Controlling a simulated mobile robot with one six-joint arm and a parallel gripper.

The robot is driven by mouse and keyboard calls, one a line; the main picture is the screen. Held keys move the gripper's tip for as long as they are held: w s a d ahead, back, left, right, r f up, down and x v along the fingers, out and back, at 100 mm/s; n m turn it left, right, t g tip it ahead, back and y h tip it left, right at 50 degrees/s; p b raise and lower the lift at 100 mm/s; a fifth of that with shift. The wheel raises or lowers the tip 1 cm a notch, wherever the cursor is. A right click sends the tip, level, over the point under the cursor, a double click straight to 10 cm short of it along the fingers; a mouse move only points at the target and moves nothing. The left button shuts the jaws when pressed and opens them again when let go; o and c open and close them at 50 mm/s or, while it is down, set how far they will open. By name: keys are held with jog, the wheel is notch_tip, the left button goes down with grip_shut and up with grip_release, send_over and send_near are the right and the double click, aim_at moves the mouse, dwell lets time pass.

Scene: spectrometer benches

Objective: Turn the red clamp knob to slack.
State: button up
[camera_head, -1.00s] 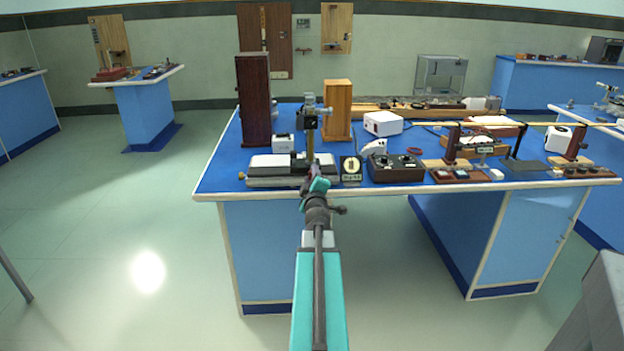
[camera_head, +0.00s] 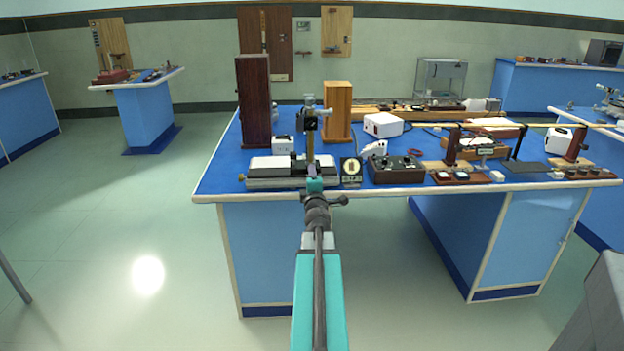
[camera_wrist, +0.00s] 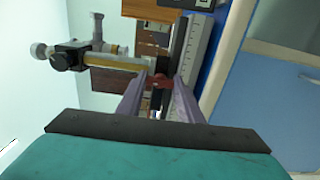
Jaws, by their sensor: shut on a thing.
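The red clamp knob (camera_wrist: 160,81) shows in the wrist view, between the tips of my gripper's two purple fingers. My gripper (camera_wrist: 158,88) is shut on the knob. In the head view my gripper (camera_head: 313,172) is at the front edge of the bench, at the base of the instrument, and it hides the knob there. The knob sits at the foot of a brass post (camera_head: 310,146) that carries a dark clamp head with a grey tube (camera_head: 309,112). The post stands on a long pale rail base (camera_head: 270,172); the rail's scale (camera_wrist: 198,50) shows in the wrist view.
A round dial on a black plate (camera_head: 351,170) and a dark control box (camera_head: 396,169) stand just right of the rail. A tall dark wooden box (camera_head: 254,100) and a lighter one (camera_head: 337,110) stand behind. Floor left of the bench is clear.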

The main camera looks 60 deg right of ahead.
jog(key=o, duration=1.1)
jog(key=shift+a, duration=0.1)
jog(key=p+v, duration=0.5)
jog(key=shift+s+a+r, duration=0.1)
jog(key=shift+a, duration=0.15)
jog(key=shift+p, duration=0.35)
jog(key=p, duration=0.4)
jog(key=shift+a+p, duration=0.4)
jog(key=s+a+p, duration=0.1)
jog(key=p, duration=0.6)
jog(key=shift+s+a, duration=0.1)
jog(key=shift+s, duration=0.2)
